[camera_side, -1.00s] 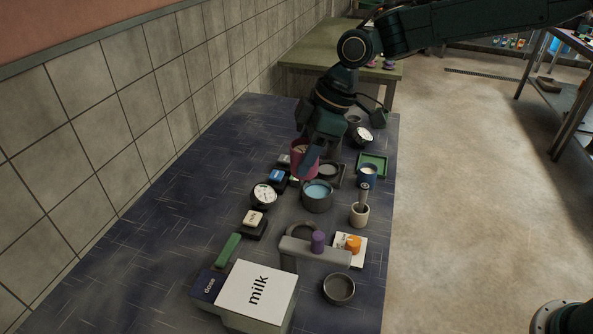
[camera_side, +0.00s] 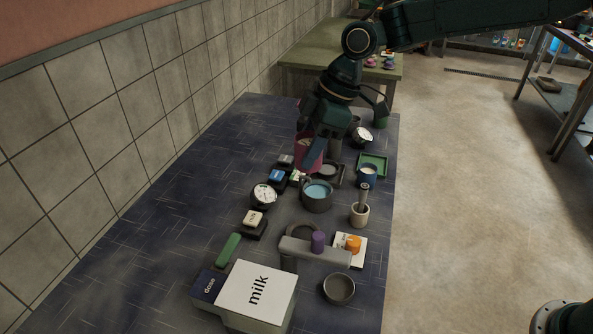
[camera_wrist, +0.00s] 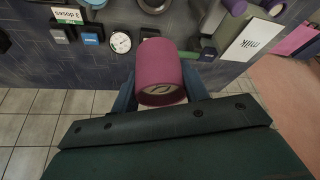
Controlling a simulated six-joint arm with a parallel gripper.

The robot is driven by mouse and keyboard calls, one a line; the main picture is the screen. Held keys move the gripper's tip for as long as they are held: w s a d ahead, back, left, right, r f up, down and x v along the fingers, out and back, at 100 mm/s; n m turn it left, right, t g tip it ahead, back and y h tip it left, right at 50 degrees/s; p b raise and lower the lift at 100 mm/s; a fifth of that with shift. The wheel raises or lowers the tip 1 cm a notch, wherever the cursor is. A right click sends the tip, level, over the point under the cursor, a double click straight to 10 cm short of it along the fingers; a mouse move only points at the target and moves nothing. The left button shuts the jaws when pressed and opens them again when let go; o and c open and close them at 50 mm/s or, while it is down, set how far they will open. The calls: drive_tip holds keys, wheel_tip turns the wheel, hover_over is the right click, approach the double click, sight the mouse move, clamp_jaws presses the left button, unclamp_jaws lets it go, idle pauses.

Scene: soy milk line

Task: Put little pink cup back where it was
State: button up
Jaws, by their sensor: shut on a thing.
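The pink cup (camera_wrist: 158,70) is held between the two fingers of my gripper (camera_wrist: 160,92) in the wrist view. Something pale shows at the cup's near end.
A round dial (camera_side: 264,195) and small blocks, one blue-topped (camera_side: 276,176), lie left of the pot. A blue cup (camera_side: 367,177), green tray (camera_side: 372,160) and beige cup (camera_side: 359,215) stand right. The milk carton (camera_side: 258,290) is in front. The mat's left side is clear.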

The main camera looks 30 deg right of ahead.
drive_tip(key=w+d+f+n+g, duration=0.1)
drive_tip(key=w+d+n, duration=0.1)
drive_tip(key=d, duration=0.8)
drive_tip(key=w+d+f+n+g, duration=0.1)
drive_tip(key=d+n, duration=0.1)
drive_tip(key=d, duration=0.7)
drive_tip(key=f, duration=1.5)
drive_tip(key=shift+w+d+f, duration=0.1)
drive_tip(key=shift+w+f, duration=0.05)
drive_tip(key=shift+w, duration=0.05)
drive_tip(key=shift+f, duration=2.1)
drive_tip(key=shift+f, duration=0.1)
drive_tip(key=o, duration=1.1)
